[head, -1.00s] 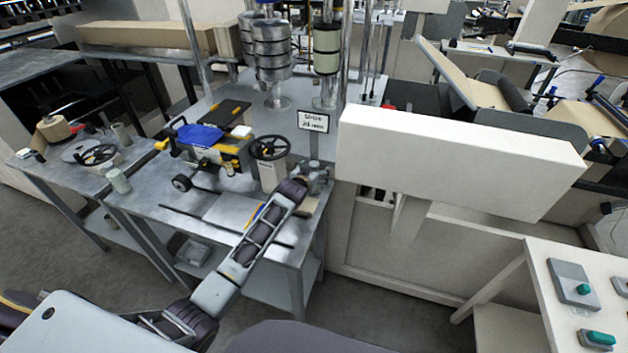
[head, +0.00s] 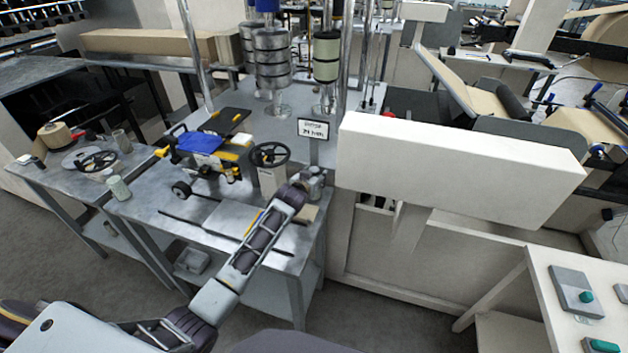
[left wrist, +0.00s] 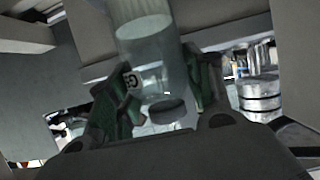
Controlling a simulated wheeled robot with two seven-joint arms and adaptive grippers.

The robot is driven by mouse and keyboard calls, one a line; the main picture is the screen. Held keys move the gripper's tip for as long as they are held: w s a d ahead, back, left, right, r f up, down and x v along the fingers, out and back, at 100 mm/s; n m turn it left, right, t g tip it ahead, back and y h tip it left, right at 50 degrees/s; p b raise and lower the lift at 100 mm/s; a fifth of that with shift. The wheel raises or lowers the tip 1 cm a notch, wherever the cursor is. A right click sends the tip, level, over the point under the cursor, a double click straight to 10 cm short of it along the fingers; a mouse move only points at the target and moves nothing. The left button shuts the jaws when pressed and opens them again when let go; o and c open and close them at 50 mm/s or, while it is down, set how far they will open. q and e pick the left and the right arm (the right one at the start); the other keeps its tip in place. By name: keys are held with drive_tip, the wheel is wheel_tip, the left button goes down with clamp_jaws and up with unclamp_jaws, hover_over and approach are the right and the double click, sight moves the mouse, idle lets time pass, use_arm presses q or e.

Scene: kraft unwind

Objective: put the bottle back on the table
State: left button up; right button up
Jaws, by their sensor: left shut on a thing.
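My left gripper (head: 314,182) is at the right end of the grey metal table (head: 170,212), beside the black handwheel and below the small sign. In the left wrist view, the left gripper (left wrist: 160,100) has its green-padded fingers shut on a clear, pale bottle (left wrist: 148,62), one finger on each side. Part of a dark marking shows on the bottle's side. In the head view the held bottle is mostly hidden by the gripper and cannot be made out clearly. Whether it touches the table cannot be told. My right gripper is not in view.
A black handwheel (head: 270,155), a sign (head: 313,129) and a blue-and-yellow device (head: 205,145) stand close to the gripper. A pale jar (head: 118,187) stands at the table's left. A big white box-shaped beam (head: 455,165) is just right of the gripper.

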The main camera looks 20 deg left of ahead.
use_arm(q)
wheel_tip(320, 180, up, 9)
drive_tip(key=shift+r+b, duration=0.2)
drive_tip(key=shift+b, duration=0.2)
drive_tip(key=shift+f, duration=0.1)
idle(0.6)
